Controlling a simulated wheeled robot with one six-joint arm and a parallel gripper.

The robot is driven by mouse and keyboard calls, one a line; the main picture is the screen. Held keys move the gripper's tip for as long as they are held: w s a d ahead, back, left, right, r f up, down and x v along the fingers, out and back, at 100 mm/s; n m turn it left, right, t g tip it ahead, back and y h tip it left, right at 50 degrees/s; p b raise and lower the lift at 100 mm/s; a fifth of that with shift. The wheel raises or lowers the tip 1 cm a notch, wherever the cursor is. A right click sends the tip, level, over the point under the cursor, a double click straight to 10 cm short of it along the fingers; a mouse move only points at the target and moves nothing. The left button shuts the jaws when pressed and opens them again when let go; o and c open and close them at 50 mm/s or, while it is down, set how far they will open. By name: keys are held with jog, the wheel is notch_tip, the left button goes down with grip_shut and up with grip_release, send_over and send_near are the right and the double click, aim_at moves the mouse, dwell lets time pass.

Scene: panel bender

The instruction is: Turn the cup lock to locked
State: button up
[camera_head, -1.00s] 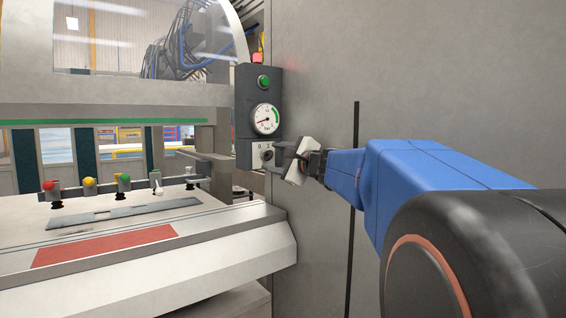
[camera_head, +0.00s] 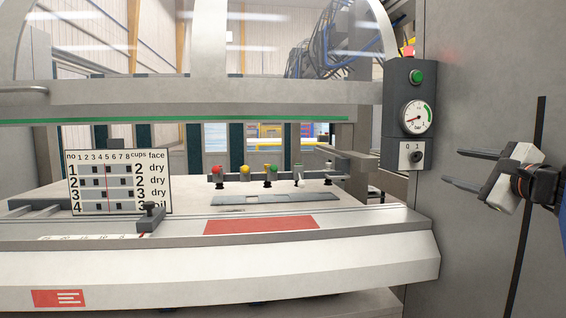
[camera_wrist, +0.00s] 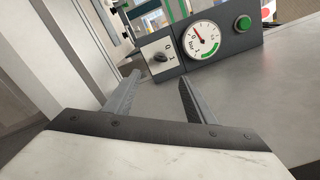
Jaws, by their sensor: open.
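A dark rotary knob (camera_head: 416,156) sits on a pale plate marked 0 and 1, at the bottom of a dark control box. It also shows in the wrist view (camera_wrist: 160,57), beyond my fingers; its exact setting is too small to tell. I cannot tell which part is the cup lock. My gripper (camera_head: 460,166) is open and empty, right of the control box and apart from the knob.
The control box also carries a gauge (camera_head: 417,117) and a green button (camera_head: 417,77). A number chart (camera_head: 120,181) stands at the left of the bed, beside a small dark clamp (camera_head: 151,218). A grey wall lies behind my gripper. The front beam (camera_head: 340,262) spans the bed.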

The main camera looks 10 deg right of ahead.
jog(key=shift+s, duration=1.5)
